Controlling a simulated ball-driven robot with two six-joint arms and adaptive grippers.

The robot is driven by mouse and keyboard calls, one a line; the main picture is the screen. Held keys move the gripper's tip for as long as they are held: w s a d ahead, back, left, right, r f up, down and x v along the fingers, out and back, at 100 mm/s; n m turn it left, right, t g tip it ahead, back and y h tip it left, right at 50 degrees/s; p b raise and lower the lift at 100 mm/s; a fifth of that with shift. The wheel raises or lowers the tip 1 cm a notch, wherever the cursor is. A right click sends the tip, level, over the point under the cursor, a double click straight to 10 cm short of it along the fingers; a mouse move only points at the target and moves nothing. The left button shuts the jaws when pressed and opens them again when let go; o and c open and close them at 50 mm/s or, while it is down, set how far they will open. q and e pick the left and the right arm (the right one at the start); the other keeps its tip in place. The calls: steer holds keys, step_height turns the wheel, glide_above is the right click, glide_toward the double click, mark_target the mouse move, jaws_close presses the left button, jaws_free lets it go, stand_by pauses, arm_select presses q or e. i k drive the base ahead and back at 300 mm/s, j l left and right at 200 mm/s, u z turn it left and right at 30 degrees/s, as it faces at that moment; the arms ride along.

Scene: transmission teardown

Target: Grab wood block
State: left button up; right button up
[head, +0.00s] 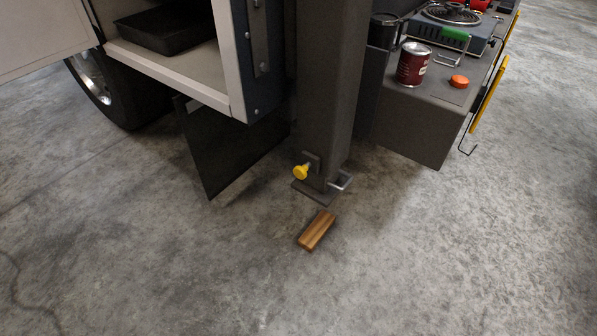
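A brown wood block (316,231) lies flat on the grey concrete floor, just in front of the foot of a dark grey post. It is tilted in the picture, its far end toward the upper right. Nothing touches or covers it that I can see. Neither of my grippers shows in the head view.
The dark post (328,90) has a yellow knob (300,172) and a metal handle (341,181) near its foot. A cabinet (180,80) overhangs at upper left. A grey box (420,120) at right bears a red can (413,64) and an orange cap (459,82). The floor in front is clear.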

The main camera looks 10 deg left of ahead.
mark_target(315, 233)
steer(key=i+j, duration=1.25)
steer(key=k+j+u, duration=0.05)
